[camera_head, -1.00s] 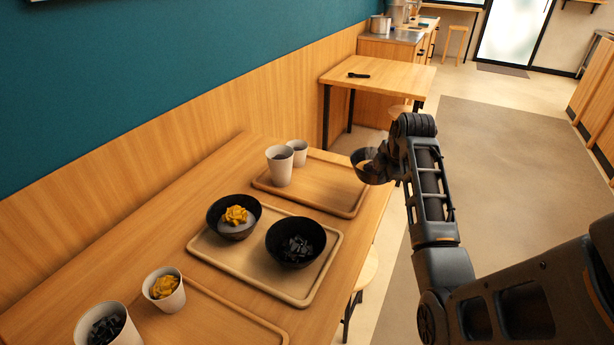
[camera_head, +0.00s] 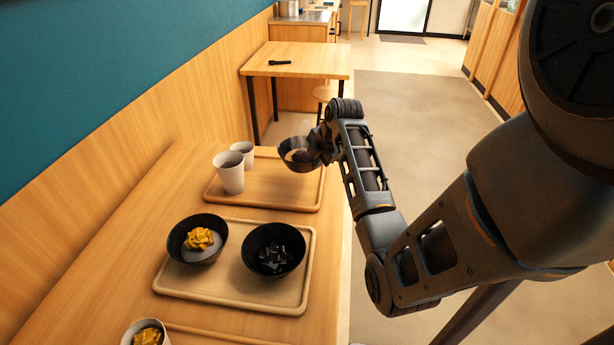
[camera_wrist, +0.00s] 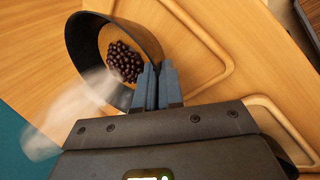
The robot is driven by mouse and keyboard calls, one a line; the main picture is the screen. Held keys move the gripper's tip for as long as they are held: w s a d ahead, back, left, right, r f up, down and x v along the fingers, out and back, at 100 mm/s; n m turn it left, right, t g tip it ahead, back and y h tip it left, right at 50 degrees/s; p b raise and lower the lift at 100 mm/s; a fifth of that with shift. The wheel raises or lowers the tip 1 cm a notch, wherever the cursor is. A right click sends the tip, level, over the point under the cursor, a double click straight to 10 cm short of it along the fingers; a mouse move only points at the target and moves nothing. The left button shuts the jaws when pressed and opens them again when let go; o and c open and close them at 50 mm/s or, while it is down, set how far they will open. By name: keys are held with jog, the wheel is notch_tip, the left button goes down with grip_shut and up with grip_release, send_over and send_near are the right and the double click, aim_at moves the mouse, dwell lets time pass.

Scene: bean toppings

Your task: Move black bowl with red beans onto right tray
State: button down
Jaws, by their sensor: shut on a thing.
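My gripper (camera_head: 318,147) is shut on the rim of a black bowl (camera_head: 296,158). The bowl is at the back right part of the far tray (camera_head: 250,195) in the head view and looks raised above it. In the wrist view the fingers (camera_wrist: 158,88) pinch the bowl's wall (camera_wrist: 84,42). Dark red-brown beans (camera_wrist: 125,62) lie inside the bowl. The tray's raised rim (camera_wrist: 205,35) also shows there, beside and below the bowl.
Two white cups (camera_head: 229,177) stand on the far tray's left part. The middle tray (camera_head: 230,286) holds a black bowl with yellow pieces (camera_head: 190,230) and one with black cubes (camera_head: 272,235). A cup with yellow pieces (camera_head: 146,326) stands nearer. The far tray's front right is clear.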

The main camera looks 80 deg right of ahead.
jog(key=shift+w+a+f+p, duration=0.1)
jog(key=shift+w+a+f, duration=0.2)
jog(key=shift+f, duration=0.6)
jog(key=shift+w+a+f+p, duration=0.1)
jog(key=shift+w+a+f, duration=0.2)
jog(key=shift+f, duration=0.65)
jog(key=shift+w+a+f+p, duration=0.1)
jog(key=shift+w+a+f, duration=0.2)
jog(key=shift+f, duration=0.6)
jog(key=c, duration=1.3)
grip_release()
jog(key=shift+o, duration=0.2)
jog(key=v, duration=1.2)
jog(key=shift+w, duration=0.1)
